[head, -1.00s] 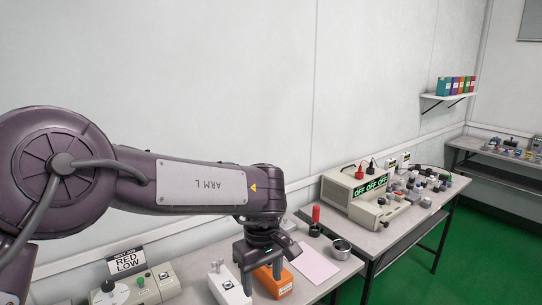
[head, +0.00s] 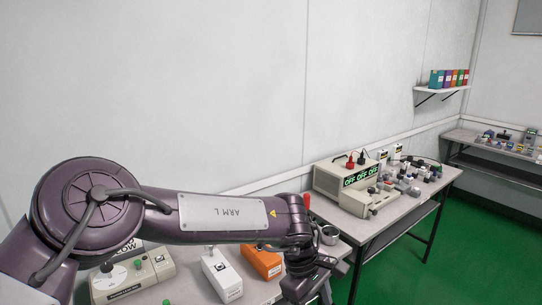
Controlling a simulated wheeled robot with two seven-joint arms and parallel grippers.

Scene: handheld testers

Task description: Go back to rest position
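My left arm, labelled ARM L, stretches across the lower part of the head view. My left gripper (head: 322,282) hangs at its end, over the right front part of the near table (head: 190,290). The finger gap is not clear at this angle, and the tips run toward the bottom edge of the picture. My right gripper is not in the picture.
An orange tester (head: 262,262), a white tester (head: 222,274) and a beige dial box (head: 128,284) stand on the near table. A metal cup (head: 330,235) is behind the gripper. A power supply (head: 346,180) reading OFF stands on the table beyond. Green floor (head: 420,265) is clear at right.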

